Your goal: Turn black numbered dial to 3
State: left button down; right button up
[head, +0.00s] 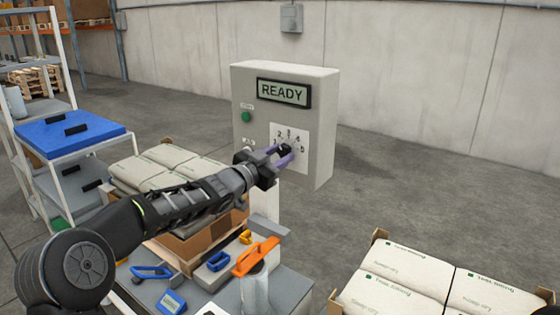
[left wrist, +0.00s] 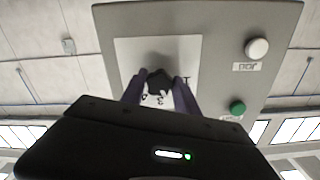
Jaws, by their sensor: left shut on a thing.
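The black dial (head: 285,149) sits on a white numbered plate (head: 300,133) on the front of a grey control box (head: 323,120). My left gripper (head: 284,155) reaches the plate with its purple fingers on either side of the dial, shut on it. In the left wrist view the dial (left wrist: 159,82) shows between the two fingertips. Numbers around the dial can be seen, among them 2, 3 and 4. The gripper hides part of the dial, and I cannot tell which number it points to. My right gripper is not in view.
The box has a READY display (head: 284,93), a green button (head: 246,117) and a white button (left wrist: 257,48). Pale sacks (head: 400,283) lie in a carton at the lower right. Tools, including an orange-handled one (head: 256,256), lie below my arm. Floor right of the box is clear.

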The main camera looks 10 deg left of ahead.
pick_arm(q)
jog(key=shift+m+b, duration=0.85)
jog(key=shift+m, duration=1.45)
jog(key=c, duration=0.9)
grip_release()
jog(key=shift+a, duration=0.1)
jog(key=b+v, duration=0.1)
jog(key=v, duration=0.6)
jog(key=shift+s+b, duration=0.3)
jog(key=shift+s, duration=0.05)
jog(key=shift+a, duration=0.15)
